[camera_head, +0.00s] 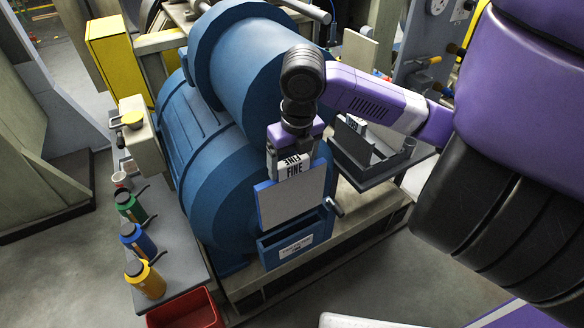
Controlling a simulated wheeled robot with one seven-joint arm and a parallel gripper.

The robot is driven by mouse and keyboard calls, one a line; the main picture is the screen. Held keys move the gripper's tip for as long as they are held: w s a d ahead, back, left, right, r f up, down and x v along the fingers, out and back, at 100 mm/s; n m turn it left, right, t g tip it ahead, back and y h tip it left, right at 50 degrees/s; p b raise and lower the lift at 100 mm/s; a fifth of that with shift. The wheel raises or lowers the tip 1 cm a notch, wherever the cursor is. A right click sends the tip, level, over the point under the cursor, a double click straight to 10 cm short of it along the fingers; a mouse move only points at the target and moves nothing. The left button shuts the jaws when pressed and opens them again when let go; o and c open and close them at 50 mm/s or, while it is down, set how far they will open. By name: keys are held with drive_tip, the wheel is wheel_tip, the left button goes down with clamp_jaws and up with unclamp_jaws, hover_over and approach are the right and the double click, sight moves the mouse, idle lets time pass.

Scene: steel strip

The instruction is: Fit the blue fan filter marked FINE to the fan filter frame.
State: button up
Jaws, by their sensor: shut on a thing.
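My gripper (290,158) is shut on the white tab, marked FINE, of the blue-edged fan filter (290,202). The filter hangs upright below the fingers, its pale grey face toward the camera. The fan filter frame (268,254), a blue box with a white label, is on the front of the blue motor, directly below the filter. The filter's lower edge is at or just above the frame's top. I cannot tell whether it has entered the frame or touches it. A black-handled clamp (334,207) is at the frame's right.
A grey tray (372,180) with other panels stands right of the motor. A red bin (185,312) is at the bottom. The blue motor (212,190) stands close behind the filter.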

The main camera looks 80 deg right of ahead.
sight(292, 183)
drive_tip(key=shift+f+b, duration=0.35)
drive_tip(key=shift+f, duration=0.45)
drive_tip(key=shift+f+b, duration=0.1)
drive_tip(key=shift+b, duration=0.3)
wheel_tip(292, 183, down, 6)
drive_tip(key=b, duration=0.5)
drive_tip(key=shift+r+b, duration=0.2)
drive_tip(key=shift+b, duration=0.7)
idle(1.1)
